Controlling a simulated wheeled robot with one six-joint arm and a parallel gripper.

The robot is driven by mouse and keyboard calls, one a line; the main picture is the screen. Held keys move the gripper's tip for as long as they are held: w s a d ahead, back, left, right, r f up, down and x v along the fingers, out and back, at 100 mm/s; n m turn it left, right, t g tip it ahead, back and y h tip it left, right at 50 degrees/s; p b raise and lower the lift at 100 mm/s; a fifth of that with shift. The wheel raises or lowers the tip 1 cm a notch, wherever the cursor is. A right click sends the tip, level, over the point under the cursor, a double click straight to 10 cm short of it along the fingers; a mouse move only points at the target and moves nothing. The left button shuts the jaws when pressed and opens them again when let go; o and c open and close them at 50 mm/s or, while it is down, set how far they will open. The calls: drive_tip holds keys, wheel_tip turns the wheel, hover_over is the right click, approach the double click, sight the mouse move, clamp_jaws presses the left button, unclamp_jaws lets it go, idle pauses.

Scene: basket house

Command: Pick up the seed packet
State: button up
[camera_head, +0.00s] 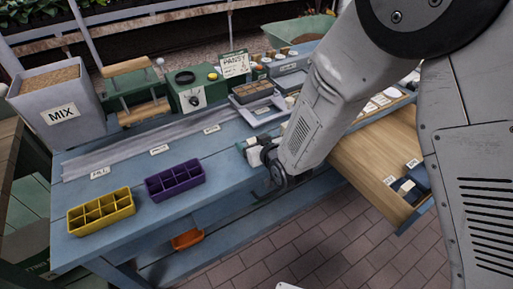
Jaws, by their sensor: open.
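No seed packet can be made out for certain. Small dark blue flat items (417,192) lie at the front end of the open wooden drawer (372,165), but they are too small to identify. My gripper (254,147) is at the front edge of the blue bench (225,165), to the left of the drawer and apart from the dark blue items. It is open and seems empty. My arm hides part of the bench and the drawer's back left part.
A yellow tray (101,212) and a purple tray (175,181) stand on the bench's left part. A grey MIX bin (60,103), a green box (193,90) and a PANSY sign (234,64) stand behind. An orange container (187,239) sits below. Brick floor in front is clear.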

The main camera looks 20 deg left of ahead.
drive_tip(key=c, duration=1.1)
drive_tip(key=shift+o, duration=0.2)
